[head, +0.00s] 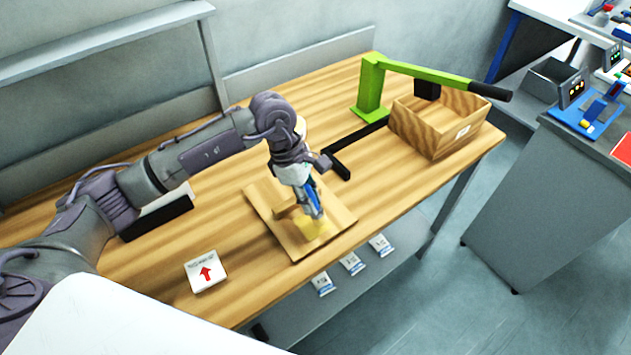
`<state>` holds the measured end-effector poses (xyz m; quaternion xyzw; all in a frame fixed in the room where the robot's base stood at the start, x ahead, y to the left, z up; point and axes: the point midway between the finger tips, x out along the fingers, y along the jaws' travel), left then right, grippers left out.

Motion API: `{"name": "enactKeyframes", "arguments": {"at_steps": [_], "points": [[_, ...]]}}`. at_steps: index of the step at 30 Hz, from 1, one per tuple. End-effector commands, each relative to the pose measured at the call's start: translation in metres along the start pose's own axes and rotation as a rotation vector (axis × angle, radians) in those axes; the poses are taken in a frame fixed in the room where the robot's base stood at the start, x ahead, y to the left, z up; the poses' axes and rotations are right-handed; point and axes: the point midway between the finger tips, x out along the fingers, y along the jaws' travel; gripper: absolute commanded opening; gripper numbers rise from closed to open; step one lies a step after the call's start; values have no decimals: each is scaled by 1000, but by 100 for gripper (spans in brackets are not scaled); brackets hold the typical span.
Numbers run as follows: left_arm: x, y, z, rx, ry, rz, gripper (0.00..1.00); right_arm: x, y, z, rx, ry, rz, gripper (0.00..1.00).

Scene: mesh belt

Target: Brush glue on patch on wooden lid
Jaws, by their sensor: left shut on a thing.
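The wooden lid (333,232) lies flat on the workbench, near the middle of its front edge. A yellow patch (318,232) shows on the lid's front half. My left gripper (311,207) points down over the lid, just above or at the patch. It is shut on a slim thing, taken to be the brush, which the fingers mostly hide. I cannot tell whether its tip touches the patch. A short wooden bar (284,211) sits on the lid beside the gripper. My right gripper is not in view.
A green lever press (371,88) with a black handle stands at the back right. An open wooden box (437,132) sits by it. A white card with a red arrow (206,271) lies front left. Small labelled packets (352,263) lie below the front edge.

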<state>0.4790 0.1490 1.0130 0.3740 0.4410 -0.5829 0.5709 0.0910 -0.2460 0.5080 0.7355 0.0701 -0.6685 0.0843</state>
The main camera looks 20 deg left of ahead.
Motion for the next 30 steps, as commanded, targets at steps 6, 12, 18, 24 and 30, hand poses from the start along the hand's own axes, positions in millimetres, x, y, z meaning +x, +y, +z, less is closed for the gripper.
{"name": "enactKeyframes", "arguments": {"at_steps": [6, 12, 18, 24, 30], "points": [[-23, 2, 3, -5, -1, 4, 0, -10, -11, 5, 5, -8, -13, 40], [-42, 4, 6, -9, -2, 6, 0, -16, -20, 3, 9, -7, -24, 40], [-54, 4, 7, -13, -2, 5, 0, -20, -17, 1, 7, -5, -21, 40], [-55, 4, 7, -13, -2, 5, 0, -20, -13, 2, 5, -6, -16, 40], [-55, 4, 7, -13, -2, 5, 0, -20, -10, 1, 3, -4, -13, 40]]}}
